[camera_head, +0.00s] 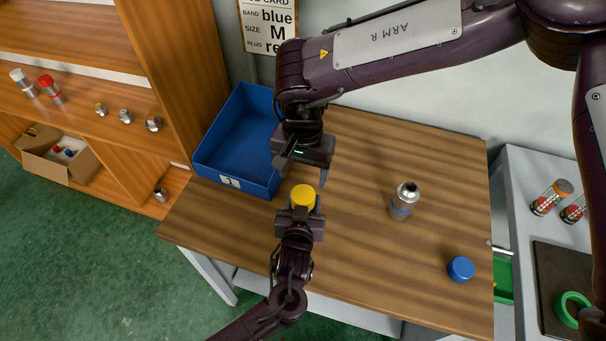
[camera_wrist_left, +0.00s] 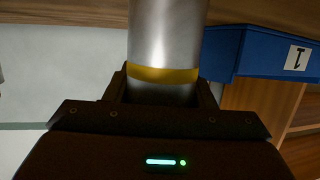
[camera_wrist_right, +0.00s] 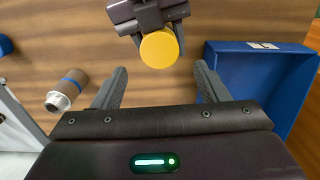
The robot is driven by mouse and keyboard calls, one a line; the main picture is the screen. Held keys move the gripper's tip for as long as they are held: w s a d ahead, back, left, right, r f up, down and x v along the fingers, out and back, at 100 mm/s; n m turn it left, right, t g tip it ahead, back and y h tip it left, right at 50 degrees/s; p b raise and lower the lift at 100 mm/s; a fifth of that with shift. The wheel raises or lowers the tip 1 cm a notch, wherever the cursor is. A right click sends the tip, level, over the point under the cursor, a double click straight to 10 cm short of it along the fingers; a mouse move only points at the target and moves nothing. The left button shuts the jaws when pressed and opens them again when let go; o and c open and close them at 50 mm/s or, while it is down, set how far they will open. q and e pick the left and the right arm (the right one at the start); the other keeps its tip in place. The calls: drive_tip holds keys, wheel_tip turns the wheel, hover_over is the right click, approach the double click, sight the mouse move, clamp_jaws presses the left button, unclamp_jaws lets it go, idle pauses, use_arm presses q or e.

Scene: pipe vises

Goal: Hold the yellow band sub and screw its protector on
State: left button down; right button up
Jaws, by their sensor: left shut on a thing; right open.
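My left gripper (camera_head: 300,211) is shut on the yellow band sub, a metal cylinder (camera_wrist_left: 165,35) with a yellow ring, in the left wrist view. In the head view a round yellow protector (camera_head: 303,195) sits at the sub's top end, above the left fingers. It also shows in the right wrist view (camera_wrist_right: 159,48). How far it is threaded cannot be seen. My right gripper (camera_head: 300,174) is open and empty, just behind and above the protector. In the right wrist view the protector lies beyond its spread fingertips (camera_wrist_right: 160,76), apart from them.
A blue bin (camera_head: 235,140) stands at the table's back left. A blue-banded sub (camera_head: 404,201) stands on the table (camera_head: 350,260) to the right, with a blue protector (camera_head: 461,269) near the right edge. A shelf with small parts is at left; a grey side table (camera_head: 515,190) is at right.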

sight(303, 194)
drive_tip(key=shift+f, duration=4.05)
drive_tip(key=c, duration=1)
drive_tip(key=m, duration=0.3)
drive_tip(key=o, duration=1.1)
